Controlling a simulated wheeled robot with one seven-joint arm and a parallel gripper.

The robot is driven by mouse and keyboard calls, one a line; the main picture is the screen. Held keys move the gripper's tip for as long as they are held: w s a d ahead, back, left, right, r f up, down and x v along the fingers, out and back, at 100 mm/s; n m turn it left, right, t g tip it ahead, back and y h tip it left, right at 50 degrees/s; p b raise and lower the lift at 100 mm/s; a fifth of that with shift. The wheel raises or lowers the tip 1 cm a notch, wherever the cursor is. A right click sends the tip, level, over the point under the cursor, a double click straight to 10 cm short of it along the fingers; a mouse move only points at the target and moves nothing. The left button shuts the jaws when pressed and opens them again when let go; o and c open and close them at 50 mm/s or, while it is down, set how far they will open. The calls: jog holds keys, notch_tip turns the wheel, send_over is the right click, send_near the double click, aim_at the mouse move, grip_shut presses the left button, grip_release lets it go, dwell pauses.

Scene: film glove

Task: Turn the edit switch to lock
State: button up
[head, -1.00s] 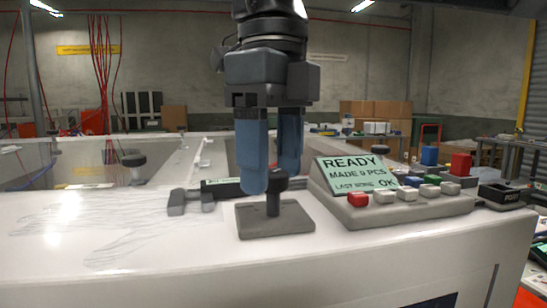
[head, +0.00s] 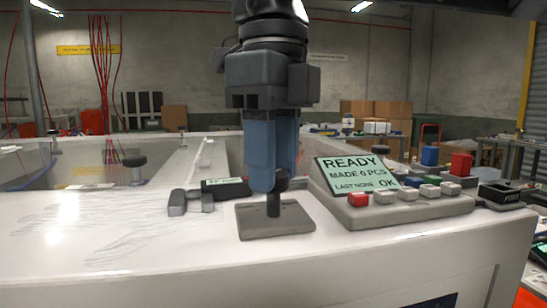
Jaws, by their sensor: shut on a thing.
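The switch (head: 273,207) is a dark upright post with a knob on top, on a grey square base plate (head: 275,221) on the white machine top. My gripper (head: 271,186) points straight down over the plate, with its blue fingers shut on the switch's knob. The fingers hide most of the knob, so I cannot read which way it is turned. No edit or lock marking is legible on the plate.
Right of the plate stands a grey control panel (head: 408,211) with a READY screen (head: 357,174) and several coloured buttons. A dark tool-like object (head: 191,201) lies to the left. The white top (head: 80,230) is clear at the far left.

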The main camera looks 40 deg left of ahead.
jog(key=shift+r+n+p, duration=0.1)
jog(key=shift+n+p, duration=0.2)
jog(key=n+p, duration=0.3)
jog(key=shift+r+n, duration=0.15)
jog(key=shift+n, duration=0.15)
jog(key=n+p, duration=0.2)
jog(key=n, duration=0.2)
jog(key=shift+n, duration=0.3)
jog(key=n+p, duration=0.2)
jog(key=n, duration=0.2)
jog(key=shift+f+n+p, duration=0.2)
jog(key=shift+n+p, duration=0.4)
jog(key=shift+n, duration=1.9)
jog(key=o, duration=1)
jog(key=shift+o, duration=0.2)
